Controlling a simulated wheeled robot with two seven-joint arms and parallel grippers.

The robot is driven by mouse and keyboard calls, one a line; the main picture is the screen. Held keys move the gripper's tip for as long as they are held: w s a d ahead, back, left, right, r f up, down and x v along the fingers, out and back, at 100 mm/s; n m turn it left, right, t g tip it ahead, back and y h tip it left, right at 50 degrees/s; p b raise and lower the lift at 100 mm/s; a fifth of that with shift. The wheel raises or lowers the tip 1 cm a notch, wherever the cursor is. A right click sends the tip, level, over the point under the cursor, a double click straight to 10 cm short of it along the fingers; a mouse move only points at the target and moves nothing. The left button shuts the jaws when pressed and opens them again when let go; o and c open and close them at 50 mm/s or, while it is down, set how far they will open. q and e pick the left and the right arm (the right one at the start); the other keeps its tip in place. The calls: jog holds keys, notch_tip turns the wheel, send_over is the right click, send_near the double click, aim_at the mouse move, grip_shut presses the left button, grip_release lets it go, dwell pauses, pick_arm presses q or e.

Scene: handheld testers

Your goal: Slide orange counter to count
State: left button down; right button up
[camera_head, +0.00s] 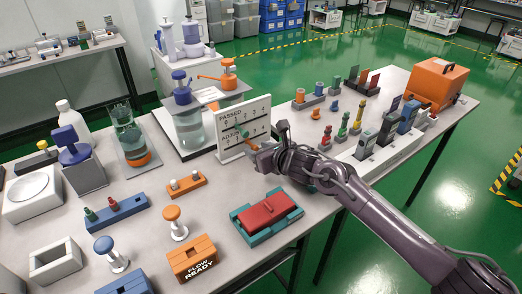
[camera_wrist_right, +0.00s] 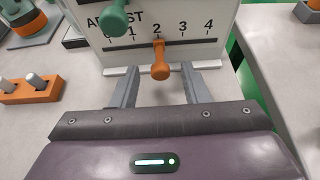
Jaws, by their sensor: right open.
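A white counter panel (camera_head: 230,151) stands upright on the table, with an upper row marked PASSED and a lower row marked ADJUST. The orange counter (camera_wrist_right: 160,66) is a knob on the lower row, just below the number 2 in the right wrist view. The green counter (camera_wrist_right: 115,20) sits higher and further left; it also shows in the head view (camera_head: 240,131). My right gripper (camera_wrist_right: 159,76) is open in front of the panel, with one finger on each side of the orange counter and gaps on both sides. My left gripper is not in view.
A teal tray (camera_head: 245,222) with a red block lies below my right arm. A jar with a blue pump (camera_head: 188,115) stands behind. Handheld testers (camera_head: 367,142) stand to the right.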

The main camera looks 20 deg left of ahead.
jog(key=v, duration=0.7)
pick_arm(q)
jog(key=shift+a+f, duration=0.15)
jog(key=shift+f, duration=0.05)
pick_arm(e)
jog(key=shift+s+d+r, duration=0.1)
jog(key=shift+s+d, duration=0.15)
jog(key=shift+d, duration=0.05)
